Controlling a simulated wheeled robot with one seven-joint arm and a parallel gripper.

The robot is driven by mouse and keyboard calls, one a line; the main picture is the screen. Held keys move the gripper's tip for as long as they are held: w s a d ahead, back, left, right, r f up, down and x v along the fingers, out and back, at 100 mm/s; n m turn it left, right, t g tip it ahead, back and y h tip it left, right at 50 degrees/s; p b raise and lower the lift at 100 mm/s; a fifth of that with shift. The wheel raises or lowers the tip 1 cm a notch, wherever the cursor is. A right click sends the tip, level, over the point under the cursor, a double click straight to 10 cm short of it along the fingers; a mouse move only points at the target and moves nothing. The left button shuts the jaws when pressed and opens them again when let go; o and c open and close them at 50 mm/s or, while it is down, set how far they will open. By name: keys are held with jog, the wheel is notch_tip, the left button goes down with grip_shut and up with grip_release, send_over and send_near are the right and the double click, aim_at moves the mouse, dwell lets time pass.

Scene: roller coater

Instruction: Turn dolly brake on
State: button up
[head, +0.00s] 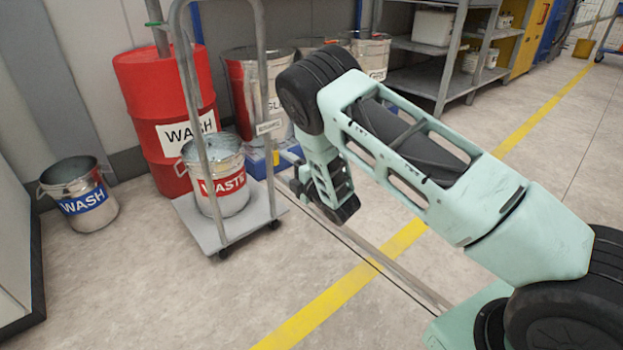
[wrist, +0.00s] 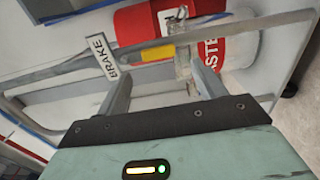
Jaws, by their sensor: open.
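The grey dolly (head: 190,228) stands left of my arm, with a tall tubular handle (head: 188,80). A white BRAKE label (head: 268,127) hangs at the handle's near right post; it also shows in the wrist view (wrist: 104,62). A yellow band (wrist: 158,53) is on the bar beside the label, with a small worn metal piece (wrist: 183,62) next to it, possibly the brake lever. My gripper (wrist: 160,70) is open and empty. Its fingers point at the bar, one near the label, one near the metal piece. Contact cannot be told.
A WASTE bucket (head: 228,185) stands on the dolly. A red WASH drum (head: 160,85) is behind it, and a WASH bucket (head: 80,205) is on the floor at left. More drums and shelves (head: 430,75) line the back.

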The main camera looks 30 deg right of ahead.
jog(key=p+v, duration=0.4)
jog(key=v, duration=0.7)
jog(key=shift+s, duration=0.35)
jog(key=shift+d, duration=0.15)
jog(key=s+a+r+m+g+h+p, duration=0.1)
jog(key=s+a+r+m+g+p, duration=0.1)
jog(key=s+a+r+m+g, duration=0.45)
jog(key=s+a+r+m+g+p, duration=0.25)
jog(key=a+r+m+g, duration=0.2)
jog(key=a+r, duration=0.5)
jog(key=s+r+m+g+h+p, duration=0.15)
jog(key=s+r, duration=0.25)
jog(key=s, duration=0.5)
jog(key=s+r+g+h+p, duration=0.1)
jog(key=s+r+g, duration=0.25)
jog(key=s, duration=0.45)
jog(key=s+r+m+g+h+p, duration=0.1)
jog(key=s+r, duration=0.4)
jog(key=s, duration=0.4)
notch_tip(320, 180, up, 37)
jog(key=p, duration=3.7)
jog(key=shift+w, duration=0.2)
jog(key=shift+d+r+y, duration=0.1)
jog(key=shift+y, duration=0.15)
